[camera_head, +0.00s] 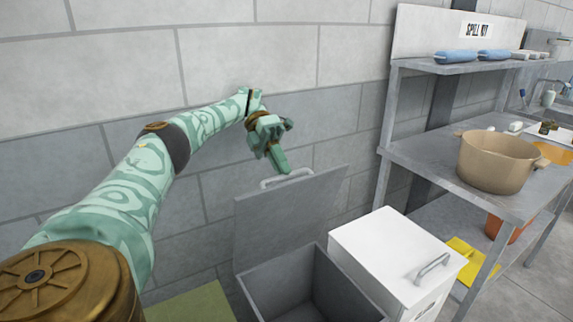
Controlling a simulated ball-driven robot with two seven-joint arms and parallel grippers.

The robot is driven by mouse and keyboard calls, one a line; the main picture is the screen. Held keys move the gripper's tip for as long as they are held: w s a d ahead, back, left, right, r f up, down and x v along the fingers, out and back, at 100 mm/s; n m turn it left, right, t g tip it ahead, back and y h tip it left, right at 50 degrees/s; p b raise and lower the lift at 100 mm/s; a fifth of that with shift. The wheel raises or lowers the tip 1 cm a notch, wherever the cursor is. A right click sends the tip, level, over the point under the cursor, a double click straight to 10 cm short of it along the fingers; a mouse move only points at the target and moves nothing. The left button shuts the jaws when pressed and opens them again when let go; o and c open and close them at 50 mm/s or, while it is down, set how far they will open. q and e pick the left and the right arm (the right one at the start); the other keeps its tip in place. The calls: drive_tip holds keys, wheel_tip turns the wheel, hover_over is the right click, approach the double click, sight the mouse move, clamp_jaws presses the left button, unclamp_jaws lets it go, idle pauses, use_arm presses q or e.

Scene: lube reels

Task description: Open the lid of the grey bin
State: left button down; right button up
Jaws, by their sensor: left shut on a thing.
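The grey bin (262,284) stands low in front of the block wall, and its open inside shows. Its grey lid (290,217) is swung up and stands nearly upright at the back of the bin, near the wall. A pale bar handle (268,182) is on the lid's top edge. My left gripper (284,171) reaches down from above and is shut on the handle; its fingertips partly cover the bar. My right gripper is not in view.
A white bin (382,244) with a closed lid and bar handle stands close on the right. Farther right is a metal shelf unit (410,157) with a large tan pot (492,165). A green mat (195,304) lies at the lower left.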

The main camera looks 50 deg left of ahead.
use_arm(q)
drive_tip(key=shift+s+a+f+y, duration=0.1)
drive_tip(key=shift+a+f+y, duration=0.05)
drive_tip(key=shift+f, duration=0.25)
drive_tip(key=shift+s+a+f+y, duration=0.1)
drive_tip(key=shift+f+y, duration=0.05)
drive_tip(key=shift+f, duration=0.25)
drive_tip(key=c, duration=1.5)
unclamp_jaws()
drive_tip(key=shift+w+a+f, duration=0.1)
drive_tip(key=shift+o, duration=0.2)
drive_tip(key=shift+w+a, duration=0.1)
